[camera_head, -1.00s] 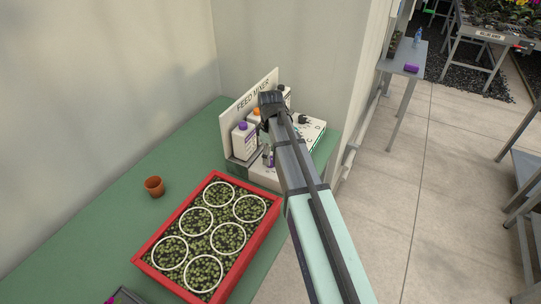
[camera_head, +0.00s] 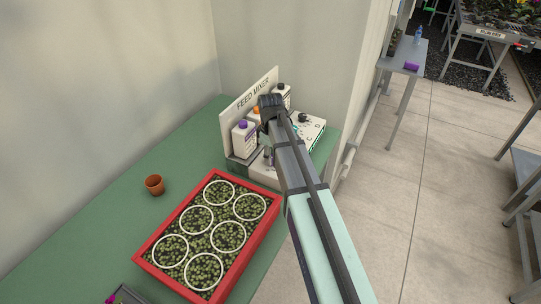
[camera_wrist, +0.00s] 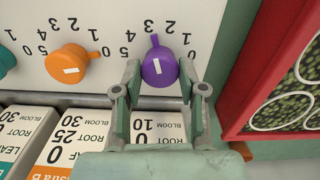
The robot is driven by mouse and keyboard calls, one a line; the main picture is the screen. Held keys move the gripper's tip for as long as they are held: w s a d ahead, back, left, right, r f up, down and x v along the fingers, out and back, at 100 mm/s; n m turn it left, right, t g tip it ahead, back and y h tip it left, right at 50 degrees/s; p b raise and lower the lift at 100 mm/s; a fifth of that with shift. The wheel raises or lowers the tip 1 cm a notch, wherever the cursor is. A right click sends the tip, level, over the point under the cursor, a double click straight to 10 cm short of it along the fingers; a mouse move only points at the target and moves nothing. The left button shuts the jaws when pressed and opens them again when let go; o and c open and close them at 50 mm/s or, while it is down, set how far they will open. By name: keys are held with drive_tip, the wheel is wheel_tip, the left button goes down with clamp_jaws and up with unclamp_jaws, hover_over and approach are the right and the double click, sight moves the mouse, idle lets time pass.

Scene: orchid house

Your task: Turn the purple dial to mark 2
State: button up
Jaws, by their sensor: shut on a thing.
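The purple dial (camera_wrist: 158,69) is on the white panel (camera_wrist: 225,15) in the wrist view, with a pointer nub at its top edge. The nub points up and slightly left, closer to the printed 3 than to the 2. My gripper (camera_wrist: 159,78) has one finger on each side of the dial and is shut on it. In the head view, my arm and gripper (camera_head: 270,108) cover much of the feed mixer (camera_head: 252,95), and the purple dial cannot be made out there.
An orange dial (camera_wrist: 73,58) sits left of the purple one, with a teal dial (camera_wrist: 5,61) beyond. White bottles (camera_head: 244,139) stand at the mixer. A red tray (camera_head: 145,262) of seedlings and a small pot (camera_head: 154,186) are on the green bench.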

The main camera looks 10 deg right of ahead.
drive_tip(key=shift+m, duration=3.1)
drive_tip(key=o, duration=1.1)
drive_tip(key=shift+f, duration=0.1)
drive_tip(key=shift+o, duration=0.2)
wheel_tip(320, 180, up, 12)
